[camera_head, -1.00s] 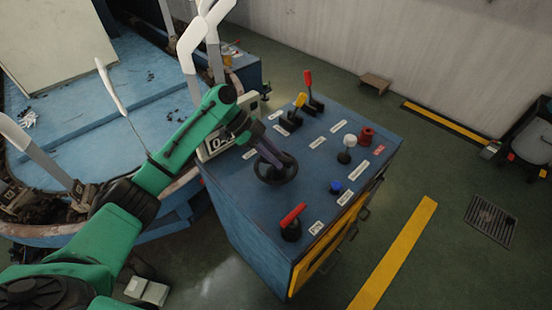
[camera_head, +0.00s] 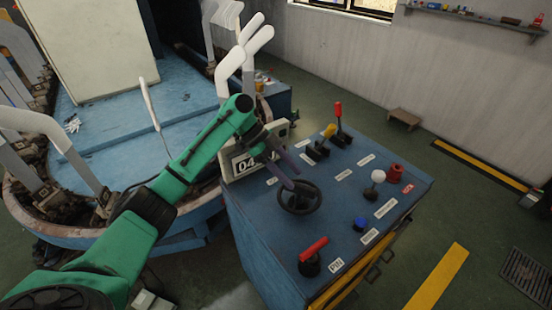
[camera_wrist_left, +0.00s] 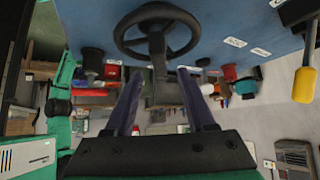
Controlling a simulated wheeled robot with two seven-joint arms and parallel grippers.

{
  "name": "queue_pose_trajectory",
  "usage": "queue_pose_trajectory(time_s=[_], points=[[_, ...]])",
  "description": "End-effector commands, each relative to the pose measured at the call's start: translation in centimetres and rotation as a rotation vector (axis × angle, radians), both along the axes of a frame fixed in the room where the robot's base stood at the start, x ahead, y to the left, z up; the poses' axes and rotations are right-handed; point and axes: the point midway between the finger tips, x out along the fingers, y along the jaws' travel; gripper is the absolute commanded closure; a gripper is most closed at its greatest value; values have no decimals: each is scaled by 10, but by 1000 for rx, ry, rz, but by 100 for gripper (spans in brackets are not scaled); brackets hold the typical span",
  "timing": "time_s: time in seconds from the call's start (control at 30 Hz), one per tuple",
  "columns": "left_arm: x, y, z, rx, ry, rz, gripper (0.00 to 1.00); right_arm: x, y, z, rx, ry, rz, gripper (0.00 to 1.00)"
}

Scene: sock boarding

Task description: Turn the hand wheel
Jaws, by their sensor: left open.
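The black hand wheel (camera_head: 299,197) stands on top of the blue control cabinet (camera_head: 255,222). In the left wrist view the wheel (camera_wrist_left: 157,12) shows upside down near the top, with its hub and post below it. My left gripper (camera_head: 283,168) is at the wheel's far-left side in the head view. Its two purple-grey fingers (camera_wrist_left: 160,98) are open and spread, with the post between them in the picture. I cannot tell whether a finger touches the wheel. My right gripper is not in view.
On the cabinet stand a red-handled lever (camera_head: 313,252), a blue button (camera_head: 360,224), a white knob (camera_head: 377,177), a red button (camera_head: 395,172), a yellow lever (camera_head: 328,133) and another red lever (camera_head: 338,110). A display reading 04 (camera_head: 245,162) is beside my arm. White sock forms (camera_head: 230,75) rise behind.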

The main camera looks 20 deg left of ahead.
Motion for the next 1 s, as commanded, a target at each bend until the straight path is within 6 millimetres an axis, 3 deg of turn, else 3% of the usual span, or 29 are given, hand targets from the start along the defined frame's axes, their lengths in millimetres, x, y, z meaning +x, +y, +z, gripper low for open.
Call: queue_pose_trajectory(time_s=[0.2, 0.37, 1.0], points=[[4, 46, 45, 0, -4, 4, 45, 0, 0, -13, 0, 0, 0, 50], [4, 65, 64, 0, 0, 1, 45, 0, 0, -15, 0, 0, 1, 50], [4, 69, 68, 0, 1, 0, 45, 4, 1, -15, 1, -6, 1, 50]])
